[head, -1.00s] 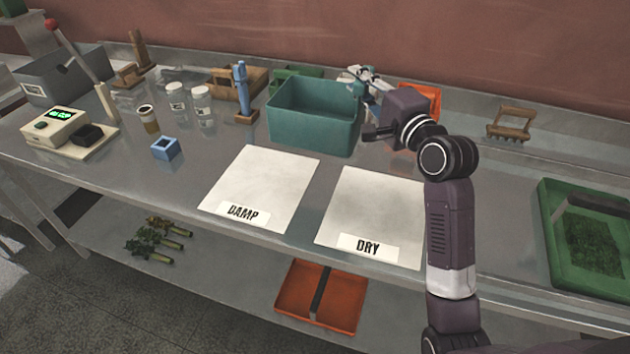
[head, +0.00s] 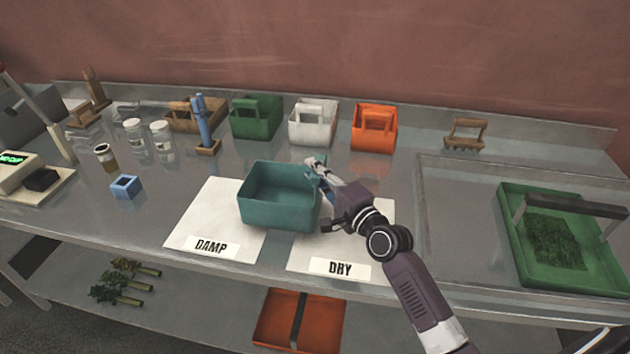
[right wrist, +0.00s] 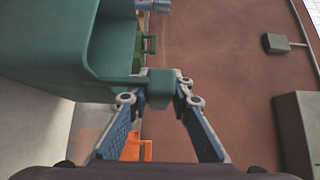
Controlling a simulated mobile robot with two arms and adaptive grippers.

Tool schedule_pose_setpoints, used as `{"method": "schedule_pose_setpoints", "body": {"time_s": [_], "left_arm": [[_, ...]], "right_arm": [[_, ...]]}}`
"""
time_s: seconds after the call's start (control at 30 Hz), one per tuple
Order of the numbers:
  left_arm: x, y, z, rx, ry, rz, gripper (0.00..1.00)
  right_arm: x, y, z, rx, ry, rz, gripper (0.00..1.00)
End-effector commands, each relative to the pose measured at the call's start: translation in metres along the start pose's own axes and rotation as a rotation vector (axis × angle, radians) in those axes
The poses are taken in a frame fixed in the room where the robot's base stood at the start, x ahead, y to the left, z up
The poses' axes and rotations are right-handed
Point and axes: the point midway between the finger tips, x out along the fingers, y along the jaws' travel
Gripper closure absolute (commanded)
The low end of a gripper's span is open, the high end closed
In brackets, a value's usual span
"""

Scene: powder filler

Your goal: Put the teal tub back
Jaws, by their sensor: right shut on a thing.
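The teal tub (head: 279,211) is upright and empty in the head view, over the inner parts of the DAMP mat (head: 205,215) and the DRY mat (head: 330,258). I cannot tell whether it touches them or hangs just above. My right gripper (head: 320,176) is at the tub's right side, shut on it. In the right wrist view the fingers (right wrist: 160,92) close on a teal tab at the side of the tub (right wrist: 45,45). My left gripper is not in view.
A green caddy (head: 256,121), a white caddy (head: 313,127) and an orange caddy (head: 373,135) stand along the back. A green tray (head: 512,245) is at right.

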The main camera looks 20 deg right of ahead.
Motion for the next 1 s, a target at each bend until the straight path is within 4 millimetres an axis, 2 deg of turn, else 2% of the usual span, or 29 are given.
{"method": "schedule_pose_setpoints", "body": {"time_s": [0.03,0.13,0.57,0.6,0.7,1.0], "left_arm": [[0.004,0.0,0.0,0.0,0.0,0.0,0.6],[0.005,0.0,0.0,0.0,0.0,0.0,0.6],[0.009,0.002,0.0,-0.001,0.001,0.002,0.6],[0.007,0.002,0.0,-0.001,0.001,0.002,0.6],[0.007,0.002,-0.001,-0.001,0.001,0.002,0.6],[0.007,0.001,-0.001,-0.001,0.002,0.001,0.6]], "right_arm": [[0.0,0.011,0.0,-0.001,-0.002,0.001,1.0],[0.0,0.021,0.0,-0.002,-0.001,0.0,1.0],[0.0,0.027,0.0,0.0,0.0,-0.003,1.0],[0.0,0.027,0.0,0.0,-0.001,0.0,0.77],[0.0,0.027,0.0,0.0,-0.001,0.001,0.66],[0.0,0.025,0.0,0.0,-0.001,0.0,0.64]]}}
